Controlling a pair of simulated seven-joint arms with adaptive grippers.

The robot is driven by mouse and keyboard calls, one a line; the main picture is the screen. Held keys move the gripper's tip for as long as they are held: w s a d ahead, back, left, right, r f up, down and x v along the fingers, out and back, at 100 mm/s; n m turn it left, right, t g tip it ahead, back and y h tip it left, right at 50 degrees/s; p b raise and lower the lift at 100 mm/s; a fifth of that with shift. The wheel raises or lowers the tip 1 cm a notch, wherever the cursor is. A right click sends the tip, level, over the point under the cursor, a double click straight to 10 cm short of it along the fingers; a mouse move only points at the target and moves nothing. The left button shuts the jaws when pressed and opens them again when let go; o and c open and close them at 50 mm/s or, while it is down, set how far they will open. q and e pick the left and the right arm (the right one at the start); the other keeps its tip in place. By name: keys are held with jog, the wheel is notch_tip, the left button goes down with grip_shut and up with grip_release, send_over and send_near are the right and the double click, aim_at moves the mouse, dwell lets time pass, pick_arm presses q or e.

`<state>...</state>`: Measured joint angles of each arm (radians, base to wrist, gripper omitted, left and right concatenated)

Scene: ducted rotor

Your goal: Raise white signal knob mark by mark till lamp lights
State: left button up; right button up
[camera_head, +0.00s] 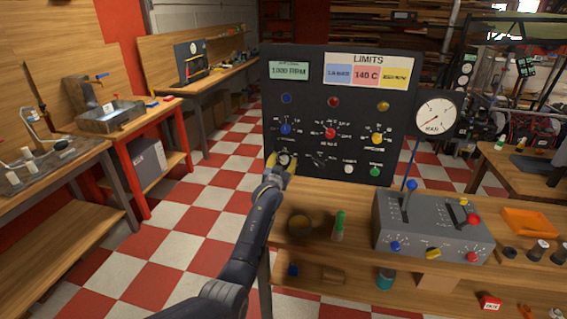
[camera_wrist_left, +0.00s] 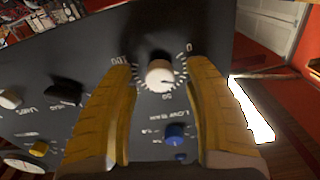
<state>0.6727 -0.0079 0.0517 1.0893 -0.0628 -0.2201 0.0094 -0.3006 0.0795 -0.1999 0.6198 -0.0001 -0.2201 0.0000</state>
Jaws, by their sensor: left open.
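The white signal knob (camera_wrist_left: 160,73) sits on the dark panel between the two yellow fingers of my left gripper (camera_wrist_left: 160,66). The fingers are open, with a gap on each side of the knob. A numbered dial scale surrounds it; its exact setting is unclear. In the head view my left gripper (camera_head: 281,161) is at the panel's lower left and partly hides the knob. A blue lamp (camera_head: 286,99), red lamp (camera_head: 334,101) and yellow lamp (camera_head: 383,106) in the panel's upper row look dim. My right gripper is out of view.
Blue (camera_head: 285,129), red (camera_head: 330,133) and yellow (camera_head: 376,138) knobs are above the gripper. A white button (camera_head: 348,169) and green button (camera_head: 375,171) are to its right. A grey control box (camera_head: 432,229) and orange tray (camera_head: 527,222) stand on the bench.

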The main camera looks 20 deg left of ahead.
pick_arm(q)
jog(key=shift+w, duration=0.2)
jog(key=shift+c, duration=0.4)
grip_shut()
